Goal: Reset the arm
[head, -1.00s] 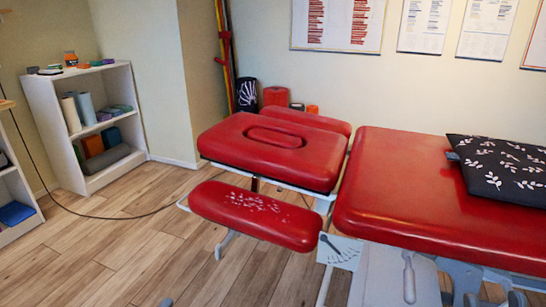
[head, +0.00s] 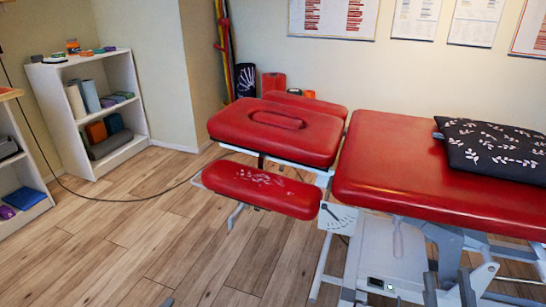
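The red padded treatment table (head: 400,165) stands at the right, with a separate red head section (head: 285,137) that has a slot-shaped insert. A near red armrest (head: 262,190) with pale specks sits lower than the head section, on a metal bracket. A far red armrest (head: 312,104) lies behind the head section. A white plate with a dark fan-shaped scale (head: 338,217) is by the near armrest's right end. Only a small grey tip shows at the bottom edge, which I take to be my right gripper (head: 167,302); its opening is hidden. My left gripper is not seen.
A black leaf-patterned cushion (head: 492,150) lies on the table. A white shelf (head: 113,153) with rolls and blocks stands at the left, with another shelf (head: 22,187) nearer. The wooden floor (head: 130,235) between them and the table is clear. The table's metal legs stand at lower right.

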